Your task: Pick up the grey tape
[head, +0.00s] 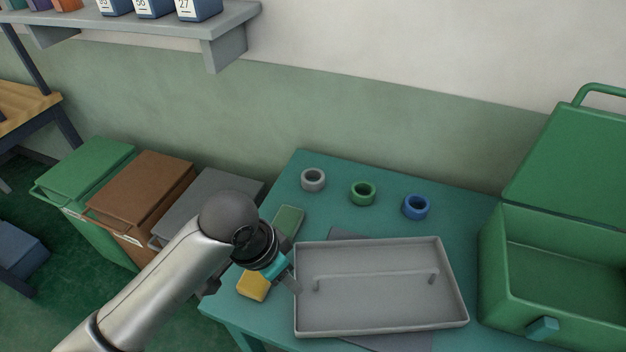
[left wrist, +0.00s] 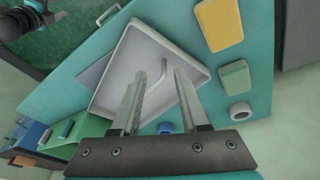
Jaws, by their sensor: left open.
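The grey tape (head: 313,180) is a small ring lying flat on the teal table, at its back left. It also shows in the left wrist view (left wrist: 240,111), low on the right. My left gripper (head: 293,283) is over the left edge of the grey tray, in front of the tape and apart from it. In the left wrist view my left gripper (left wrist: 158,80) has its two fingers apart with nothing between them, pointing over the tray. A dark part with a teal band in that view's top left corner looks like my right gripper (left wrist: 42,10), too small to read.
A green tape (head: 363,193) and a blue tape (head: 416,206) lie right of the grey one. The grey tray (head: 456,290) has a raised handle. A green block (head: 288,221) and a yellow block (head: 253,285) lie left of it. An open green toolbox (head: 497,262) stands right.

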